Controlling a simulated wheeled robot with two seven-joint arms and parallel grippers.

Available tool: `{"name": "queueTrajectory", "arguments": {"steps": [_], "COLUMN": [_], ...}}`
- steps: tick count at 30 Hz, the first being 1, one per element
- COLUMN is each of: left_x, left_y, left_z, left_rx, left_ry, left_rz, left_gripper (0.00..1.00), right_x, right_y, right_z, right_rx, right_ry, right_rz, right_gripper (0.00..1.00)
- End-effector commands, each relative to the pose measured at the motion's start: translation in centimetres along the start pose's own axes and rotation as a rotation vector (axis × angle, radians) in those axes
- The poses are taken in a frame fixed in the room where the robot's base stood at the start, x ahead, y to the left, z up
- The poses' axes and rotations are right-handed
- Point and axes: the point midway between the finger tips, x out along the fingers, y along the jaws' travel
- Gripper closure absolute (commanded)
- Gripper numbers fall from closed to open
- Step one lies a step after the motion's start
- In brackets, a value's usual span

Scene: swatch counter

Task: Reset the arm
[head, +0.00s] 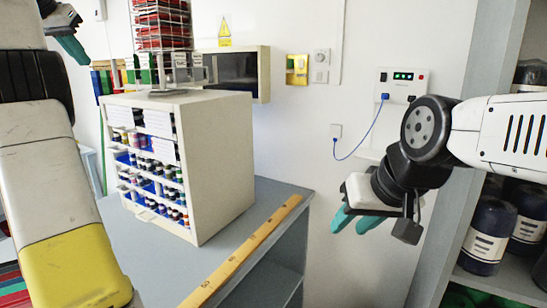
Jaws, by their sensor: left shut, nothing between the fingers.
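My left gripper (74,44) is at the top left corner, raised against the white wall. Its teal fingers are shut with nothing between them, and part of it is hidden behind my own arm. My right gripper (353,226) hangs at the right of centre, in front of the wall and to the right of the counter. Its two teal fingers point down and left, with a gap between them, and they hold nothing.
A grey counter (262,222) bears a cream cabinet (222,150) of small bottles, with a rack of red swatches (160,28) on top. A yellow ruler (245,250) lies along its edge. Shelves (440,215) with dark jars (487,235) stand at right. A blue cable (362,140) hangs from a wall box.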

Motion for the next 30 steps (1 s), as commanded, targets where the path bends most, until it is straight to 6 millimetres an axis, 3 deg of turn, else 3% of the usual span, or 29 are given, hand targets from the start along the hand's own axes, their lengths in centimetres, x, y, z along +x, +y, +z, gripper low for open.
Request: {"name": "queueTrajectory", "arguments": {"steps": [20, 30], "left_x": [-0.4, -0.6], "left_y": [1.7, 5.8], "left_z": [0.3, 1.9], "left_rx": [-0.052, -0.137], "left_ry": [0.005, -0.005], "left_rz": [0.025, 0.076], "left_gripper": [1.0, 1.0], "right_x": [0.0, 0.0], "right_y": [0.0, 0.0], "right_z": [0.0, 0.0], "right_rx": [0.0, 0.0], "right_ry": [0.0, 0.0], "right_rz": [0.0, 0.0], "right_gripper": [0.64, 0.64]}}
